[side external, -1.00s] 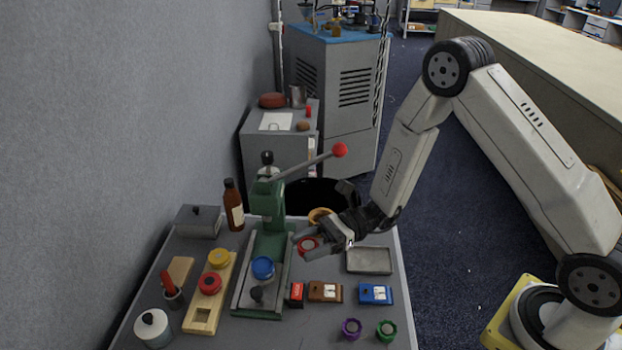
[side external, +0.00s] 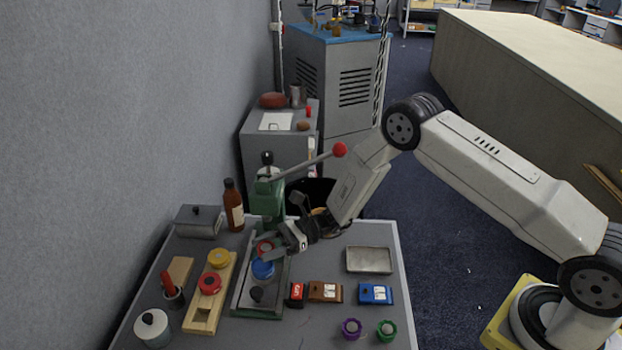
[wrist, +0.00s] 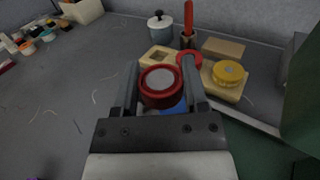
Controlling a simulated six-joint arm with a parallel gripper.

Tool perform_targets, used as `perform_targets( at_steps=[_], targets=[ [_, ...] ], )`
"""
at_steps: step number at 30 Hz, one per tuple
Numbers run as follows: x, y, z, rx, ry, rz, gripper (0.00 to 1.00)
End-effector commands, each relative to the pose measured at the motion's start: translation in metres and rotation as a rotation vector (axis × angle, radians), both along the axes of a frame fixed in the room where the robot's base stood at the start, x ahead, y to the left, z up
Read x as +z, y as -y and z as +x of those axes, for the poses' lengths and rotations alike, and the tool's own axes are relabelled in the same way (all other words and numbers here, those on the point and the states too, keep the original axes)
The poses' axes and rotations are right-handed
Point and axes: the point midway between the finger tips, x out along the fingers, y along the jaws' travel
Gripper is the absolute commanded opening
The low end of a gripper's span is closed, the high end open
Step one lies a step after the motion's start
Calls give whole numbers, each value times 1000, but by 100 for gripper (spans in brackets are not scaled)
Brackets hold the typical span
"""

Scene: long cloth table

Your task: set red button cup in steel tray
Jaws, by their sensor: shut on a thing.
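My gripper (side external: 274,246) is shut on a red cup (side external: 264,246) with a grey top. In the wrist view the red cup (wrist: 160,88) sits between both fingers. It is held above the green press bed, close to a blue cup (side external: 263,269); a little of the blue cup (wrist: 176,107) shows beneath it in the wrist view. The steel tray (side external: 369,261) lies to the right of my gripper, apart from it, and looks empty. Another red cup (side external: 210,284) sits in the wooden block, also seen in the wrist view (wrist: 190,60).
The green press (side external: 268,200) with its red-knobbed lever (side external: 339,150) stands beside my gripper. A yellow cup (side external: 219,258) is in the wooden block (side external: 204,318). Small red, brown and blue boxes (side external: 375,293) line the front of the tray. Purple (side external: 351,328) and green cups (side external: 386,330) stand nearer.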

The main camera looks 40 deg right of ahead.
Motion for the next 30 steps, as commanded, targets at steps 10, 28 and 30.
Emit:
perform_targets(
  at_steps=[10,28,30],
  targets=[
    [-13,-3,10,0,-1,0,0],
    [-45,-5,18,0,-1,0,0],
    [-48,-5,18,0,-1,0,0]
  ],
)
